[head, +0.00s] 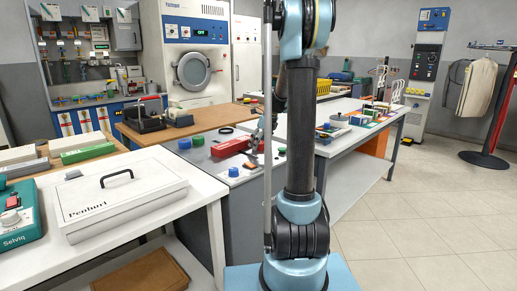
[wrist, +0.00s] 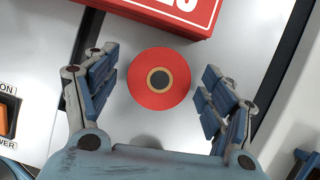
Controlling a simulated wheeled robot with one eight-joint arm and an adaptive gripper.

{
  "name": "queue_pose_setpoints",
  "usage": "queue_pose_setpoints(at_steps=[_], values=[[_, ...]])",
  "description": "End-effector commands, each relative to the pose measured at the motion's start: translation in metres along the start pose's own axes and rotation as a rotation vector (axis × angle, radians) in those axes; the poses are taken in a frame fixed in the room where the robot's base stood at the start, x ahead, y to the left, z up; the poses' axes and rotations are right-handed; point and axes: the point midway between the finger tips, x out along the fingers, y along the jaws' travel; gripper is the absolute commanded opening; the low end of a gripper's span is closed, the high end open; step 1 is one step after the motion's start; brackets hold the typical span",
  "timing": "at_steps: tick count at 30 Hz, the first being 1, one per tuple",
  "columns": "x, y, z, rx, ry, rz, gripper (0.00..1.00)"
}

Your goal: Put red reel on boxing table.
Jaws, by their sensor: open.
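The red reel (wrist: 141,95), a round disc with a dark centre hole in a tan ring, lies on a pale grey surface in the wrist view. My gripper (wrist: 159,72) is open, with one finger on each side of the reel and gaps between. The reel cannot be made out in the head view, where my arm blocks part of the scene. White-topped tables stand at the left (head: 130,172) and at the right (head: 345,132); no label shows which is the boxing table.
A red box with white lettering (wrist: 190,12) lies just beyond the reel; it also shows on the grey bench (head: 232,146). Blue knobs (head: 184,144) sit on that bench. A white Penhurl case (head: 125,200) takes up much of the left table. Tiled floor is free at right.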

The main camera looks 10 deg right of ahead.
Motion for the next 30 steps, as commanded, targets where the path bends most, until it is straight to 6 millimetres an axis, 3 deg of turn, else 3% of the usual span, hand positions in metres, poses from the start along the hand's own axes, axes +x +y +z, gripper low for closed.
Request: queue_pose_setpoints(at_steps=[3,9,10,22,30], values=[[0.0,0.0,0.0,0.0,0.0,0.0,0.76],[0.0,0.0,0.0,0.0,0.0,0.0,0.3],[0.0,0.0,0.0,0.0,0.0,0.0,0.28],[-0.005,0.0,0.002,0.0,0.0,0.0,0.23],[-0.043,0.0,0.017,0.0,0.0,0.0,0.23]])
